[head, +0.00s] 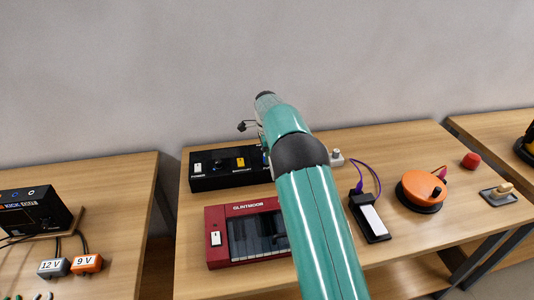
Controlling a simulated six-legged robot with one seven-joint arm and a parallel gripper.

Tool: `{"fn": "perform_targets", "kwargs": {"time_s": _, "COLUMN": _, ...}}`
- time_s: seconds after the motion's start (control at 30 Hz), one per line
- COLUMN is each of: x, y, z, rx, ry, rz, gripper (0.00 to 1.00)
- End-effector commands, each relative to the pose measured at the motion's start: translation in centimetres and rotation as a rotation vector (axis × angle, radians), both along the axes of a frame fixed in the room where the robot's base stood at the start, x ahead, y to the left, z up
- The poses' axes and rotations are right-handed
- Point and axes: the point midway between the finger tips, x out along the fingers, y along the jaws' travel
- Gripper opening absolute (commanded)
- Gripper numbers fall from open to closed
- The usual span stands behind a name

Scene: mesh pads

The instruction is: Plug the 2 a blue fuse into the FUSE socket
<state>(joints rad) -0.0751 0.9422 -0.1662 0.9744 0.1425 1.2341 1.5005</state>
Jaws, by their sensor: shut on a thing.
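My teal arm reaches up across the middle of the head view and bends down over the black box (212,182) at the back of the middle table. My gripper (265,150) is mostly hidden behind my own arm, above or at the right part of that box. It is shut on the blue fuse, of which only a small blue patch shows beside the arm. The box has a white switch, a dark knob and a yellow switch on its face. The FUSE socket cannot be made out; the arm covers the box's right part.
A red keyboard unit (216,257) lies in front of the box. To the right are a black unit with a white panel (373,219), an orange round device (424,187) and a red knob (471,160). The left table holds 12 V (53,268) and 9 V (87,263) adapters.

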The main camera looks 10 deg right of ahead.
Motion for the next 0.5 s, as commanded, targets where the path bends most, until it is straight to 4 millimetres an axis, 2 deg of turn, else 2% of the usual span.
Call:
{"fn": "perform_targets", "kwargs": {"time_s": 0.2, "x": -0.02, "y": 0.0, "z": -0.61, "rx": 0.0, "ry": 0.001, "rz": 0.0, "gripper": 0.0}}
{"fn": "perform_targets", "kwargs": {"time_s": 0.23, "x": -0.02, "y": 0.0, "z": -0.62, "rx": 0.0, "ry": 0.001, "rz": 0.0, "gripper": 0.26}}
{"fn": "perform_targets", "kwargs": {"time_s": 0.33, "x": -0.02, "y": 0.0, "z": -0.59, "rx": 0.0, "ry": 0.001, "rz": 0.0, "gripper": 0.46}}
{"fn": "perform_targets", "kwargs": {"time_s": 0.37, "x": -0.02, "y": 0.0, "z": -0.59, "rx": 0.0, "ry": 0.001, "rz": 0.0, "gripper": 0.49}}
{"fn": "perform_targets", "kwargs": {"time_s": 0.5, "x": -0.02, "y": 0.0, "z": -0.57, "rx": 0.0, "ry": 0.001, "rz": 0.0, "gripper": 0.49}}
